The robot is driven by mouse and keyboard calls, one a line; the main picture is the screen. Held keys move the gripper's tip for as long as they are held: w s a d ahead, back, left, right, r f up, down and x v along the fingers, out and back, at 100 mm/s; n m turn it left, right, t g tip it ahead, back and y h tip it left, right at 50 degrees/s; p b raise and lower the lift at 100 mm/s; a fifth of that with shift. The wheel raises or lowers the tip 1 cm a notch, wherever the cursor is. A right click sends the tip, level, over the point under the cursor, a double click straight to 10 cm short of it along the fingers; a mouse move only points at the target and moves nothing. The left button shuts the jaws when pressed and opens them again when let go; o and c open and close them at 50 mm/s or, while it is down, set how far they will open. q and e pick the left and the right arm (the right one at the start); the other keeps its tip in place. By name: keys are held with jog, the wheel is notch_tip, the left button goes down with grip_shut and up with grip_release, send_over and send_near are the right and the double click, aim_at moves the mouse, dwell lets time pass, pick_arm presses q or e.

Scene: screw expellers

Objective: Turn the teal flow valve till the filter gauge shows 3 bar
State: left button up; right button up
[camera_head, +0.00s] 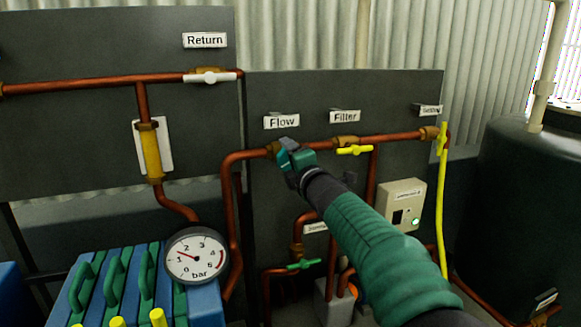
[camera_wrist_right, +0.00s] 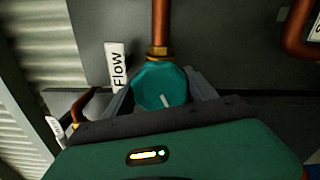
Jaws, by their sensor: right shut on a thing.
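The teal flow valve knob (camera_wrist_right: 158,84) sits between the two fingers of my right gripper (camera_wrist_right: 160,92) in the wrist view, with a pale mark on its face. In the head view my right gripper (camera_head: 288,152) is shut on this knob, on the copper pipe under the "Flow" label (camera_head: 281,121), and mostly hides it. The round white gauge (camera_head: 197,265), marked in bar, stands at lower left. Its needle points to the upper left, seemingly between 1 and 2. My left gripper is not in view.
Yellow lever valves (camera_head: 354,150) and (camera_head: 442,139) sit right of my gripper. A white lever (camera_head: 209,77) is under "Return" (camera_head: 205,40). A small green lever (camera_head: 304,264) and a grey box (camera_head: 402,203) are lower. A dark tank (camera_head: 523,215) stands right.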

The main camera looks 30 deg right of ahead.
jog(key=shift+f+n+b, duration=0.35)
jog(key=shift+n+b, duration=0.05)
jog(key=shift+n, duration=0.4)
jog(key=o, duration=1.2)
jog(key=shift+o, duration=0.8)
jog(key=shift+w+r, duration=0.1)
jog(key=shift+r, duration=0.05)
